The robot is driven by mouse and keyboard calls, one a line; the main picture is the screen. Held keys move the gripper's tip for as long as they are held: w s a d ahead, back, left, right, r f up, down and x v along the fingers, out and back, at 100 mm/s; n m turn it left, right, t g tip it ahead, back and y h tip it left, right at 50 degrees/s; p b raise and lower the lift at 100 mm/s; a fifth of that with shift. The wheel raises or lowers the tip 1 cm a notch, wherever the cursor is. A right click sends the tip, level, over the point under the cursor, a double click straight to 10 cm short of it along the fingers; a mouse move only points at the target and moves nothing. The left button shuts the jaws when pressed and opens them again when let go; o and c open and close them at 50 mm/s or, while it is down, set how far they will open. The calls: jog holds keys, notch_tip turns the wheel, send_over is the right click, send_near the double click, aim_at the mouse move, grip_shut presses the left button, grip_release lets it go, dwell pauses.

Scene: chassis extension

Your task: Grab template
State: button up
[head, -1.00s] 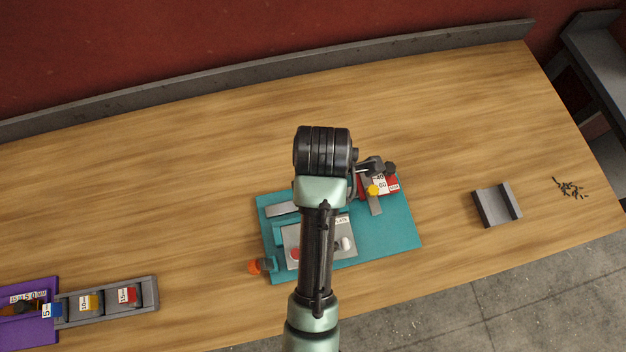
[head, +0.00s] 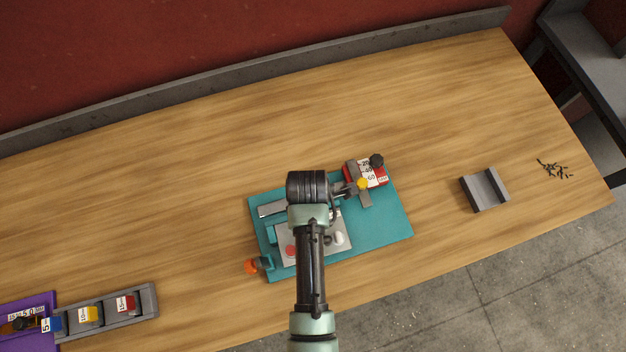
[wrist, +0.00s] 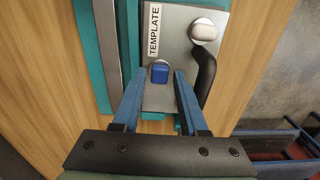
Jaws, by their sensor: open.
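The template is a grey metal plate (wrist: 166,50) with a white "TEMPLATE" label, lying on a teal base. I cannot tell whether the fingers touch anything. In the head view the plate (head: 285,252) is partly hidden by my arm.
A grey U-shaped holder (head: 484,190) and small dark screws (head: 555,170) lie right. A purple tray (head: 40,342) and grey bin rail (head: 148,300) are lower left. Bare wood lies between.

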jog(key=shift+f, duration=0.3)
jog(key=shift+c, duration=0.3)
